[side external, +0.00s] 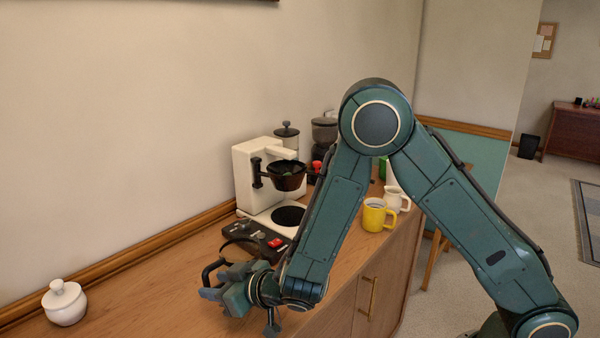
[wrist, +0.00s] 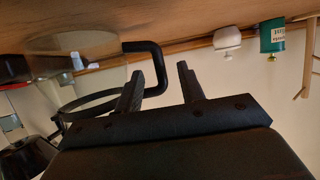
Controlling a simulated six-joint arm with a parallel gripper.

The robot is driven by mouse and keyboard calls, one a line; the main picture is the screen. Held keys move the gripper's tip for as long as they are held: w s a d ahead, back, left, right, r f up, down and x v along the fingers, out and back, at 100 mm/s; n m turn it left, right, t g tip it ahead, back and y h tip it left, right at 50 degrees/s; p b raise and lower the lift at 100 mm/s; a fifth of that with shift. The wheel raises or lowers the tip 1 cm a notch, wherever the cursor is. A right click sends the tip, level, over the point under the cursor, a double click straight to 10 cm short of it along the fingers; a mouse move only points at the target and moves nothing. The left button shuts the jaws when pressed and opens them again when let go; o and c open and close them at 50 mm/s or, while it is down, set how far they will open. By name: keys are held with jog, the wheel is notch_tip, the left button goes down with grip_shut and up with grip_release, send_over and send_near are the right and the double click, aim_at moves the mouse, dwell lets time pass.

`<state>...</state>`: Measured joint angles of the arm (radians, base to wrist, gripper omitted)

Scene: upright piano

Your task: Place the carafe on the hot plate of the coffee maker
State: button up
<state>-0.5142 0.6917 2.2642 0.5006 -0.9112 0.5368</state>
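The carafe has a clear glass body (wrist: 90,45) and a black band, at the left of the wrist view, which looks upside down. Its black handle (wrist: 145,46) reaches toward my gripper (wrist: 168,70). The fingers are apart, with the handle's end close to the left finger; I cannot tell whether they touch. In the side view my gripper (side external: 222,285) is low over the counter's front, largely hiding the carafe; a black handle (side external: 207,271) shows beside it. The white coffee maker (side external: 258,165) stands against the wall. Its round black hot plate (side external: 288,215) is bare.
A dark device with a red button (side external: 275,242) lies between my gripper and the coffee maker. A yellow mug (side external: 375,216) and white pitcher (side external: 397,198) stand right of my arm. A white lidded jar (side external: 64,303) stands at the left. The counter between is clear.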

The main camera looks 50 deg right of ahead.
jog(key=shift+x, duration=0.95)
grip_shut()
